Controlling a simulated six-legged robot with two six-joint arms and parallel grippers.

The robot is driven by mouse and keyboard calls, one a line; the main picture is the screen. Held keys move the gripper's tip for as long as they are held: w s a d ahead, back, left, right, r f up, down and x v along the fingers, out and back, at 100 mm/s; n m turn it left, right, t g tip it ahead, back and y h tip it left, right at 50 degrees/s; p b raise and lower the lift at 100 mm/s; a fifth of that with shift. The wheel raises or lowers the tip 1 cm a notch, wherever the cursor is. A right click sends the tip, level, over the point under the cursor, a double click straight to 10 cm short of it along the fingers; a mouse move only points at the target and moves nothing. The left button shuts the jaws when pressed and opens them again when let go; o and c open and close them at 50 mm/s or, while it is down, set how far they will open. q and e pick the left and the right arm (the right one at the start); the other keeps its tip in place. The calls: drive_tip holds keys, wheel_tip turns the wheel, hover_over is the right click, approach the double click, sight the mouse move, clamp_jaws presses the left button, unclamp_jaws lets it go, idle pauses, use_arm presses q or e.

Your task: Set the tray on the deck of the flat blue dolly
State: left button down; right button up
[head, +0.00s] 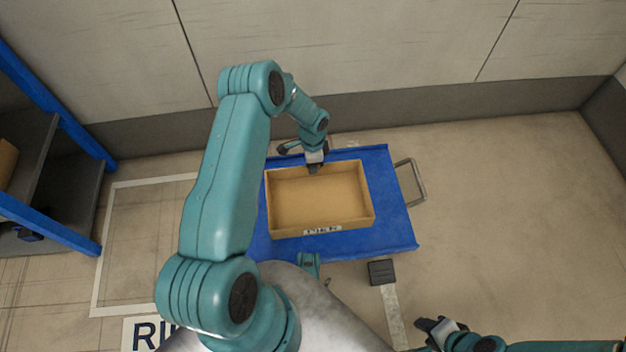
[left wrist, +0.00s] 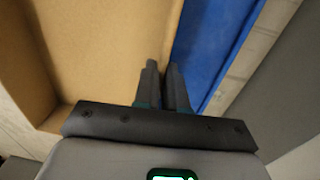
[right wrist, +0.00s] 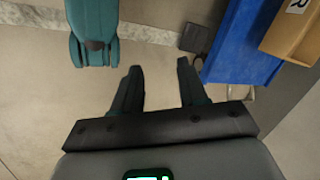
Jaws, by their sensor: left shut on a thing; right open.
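The tray (head: 320,200) is a shallow, empty tan box with a white label on its near wall. It looks level over the deck of the flat blue dolly (head: 395,228); I cannot tell whether it rests on it or hangs slightly above. My left gripper (head: 314,167) is shut on the tray's far wall. In the left wrist view its fingers (left wrist: 165,85) pinch the wall between the tray (left wrist: 95,50) and blue deck (left wrist: 208,40). My right gripper (head: 438,330) is open and empty, low at the right; its fingers (right wrist: 158,85) stand apart over bare floor.
The dolly has a metal handle (head: 413,183) on its right. A blue-framed shelf (head: 75,135) stands at the left. A small dark block (head: 381,272) is on the floor near the dolly. A wall (head: 350,60) runs behind. Floor at the right is clear.

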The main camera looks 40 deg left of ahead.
use_arm(q)
wheel_tip(320, 180, down, 6)
drive_tip(key=shift+f+b, duration=0.25)
drive_tip(key=shift+b, duration=0.85)
drive_tip(key=shift+r, duration=0.15)
use_arm(e)
drive_tip(key=shift+w+d+f+t, duration=0.1)
drive_tip(key=shift+w+f+t, duration=0.05)
drive_tip(key=shift+w+f, duration=0.4)
drive_tip(key=shift+w+d+f+t, duration=0.15)
drive_tip(key=shift+w+f, duration=0.2)
drive_tip(key=shift+f, duration=0.35)
drive_tip(key=shift+a, duration=0.1)
use_arm(q)
drive_tip(key=shift+f, duration=0.2)
drive_tip(key=c, duration=1.2)
unclamp_jaws()
use_arm(e)
drive_tip(key=shift+w+f, duration=0.1)
drive_tip(key=shift+f, duration=0.05)
use_arm(q)
drive_tip(key=shift+r, duration=0.1)
